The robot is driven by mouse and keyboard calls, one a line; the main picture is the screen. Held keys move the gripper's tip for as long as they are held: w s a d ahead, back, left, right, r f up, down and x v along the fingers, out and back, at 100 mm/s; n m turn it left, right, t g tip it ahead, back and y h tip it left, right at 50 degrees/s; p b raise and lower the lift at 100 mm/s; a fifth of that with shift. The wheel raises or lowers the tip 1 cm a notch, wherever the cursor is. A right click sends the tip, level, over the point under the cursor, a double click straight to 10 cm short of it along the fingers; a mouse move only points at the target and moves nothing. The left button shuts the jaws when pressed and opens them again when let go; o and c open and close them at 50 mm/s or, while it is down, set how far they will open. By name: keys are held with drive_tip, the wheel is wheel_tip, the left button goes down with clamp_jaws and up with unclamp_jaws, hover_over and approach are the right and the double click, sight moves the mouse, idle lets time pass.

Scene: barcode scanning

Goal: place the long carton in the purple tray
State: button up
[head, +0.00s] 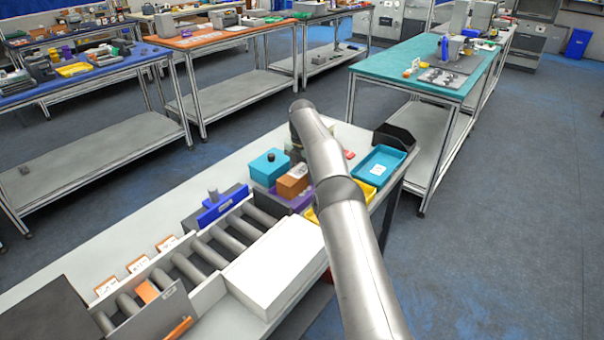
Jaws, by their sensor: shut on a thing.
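The long carton (291,185) looks like an orange-brown box at the purple tray (298,203). I cannot tell whether it rests on the tray floor or is held just above it. My gripper (298,163) points down at the carton from behind my grey arm and is shut on it. The fingertips are small and mostly hidden. The purple tray is partly covered by the carton and my arm; only its front and left parts show.
A teal box (268,170) with a black knob stands left of the carton. A teal tray (379,165), a yellow tray (368,191) and a black bin (396,137) lie to the right. A roller conveyor (205,250), blue scanner stand (222,205) and white box (275,265) are nearer.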

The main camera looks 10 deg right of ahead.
drive_tip(key=shift+w+f+p, duration=0.15)
drive_tip(key=shift+w+p, duration=0.3)
drive_tip(key=shift+p, duration=0.7)
drive_tip(key=shift+w+p, duration=0.1)
drive_tip(key=shift+p, duration=0.8)
drive_tip(key=shift+f, duration=1.85)
drive_tip(key=shift+f, duration=0.2)
drive_tip(key=o, duration=1.4)
drive_tip(key=shift+r, duration=0.1)
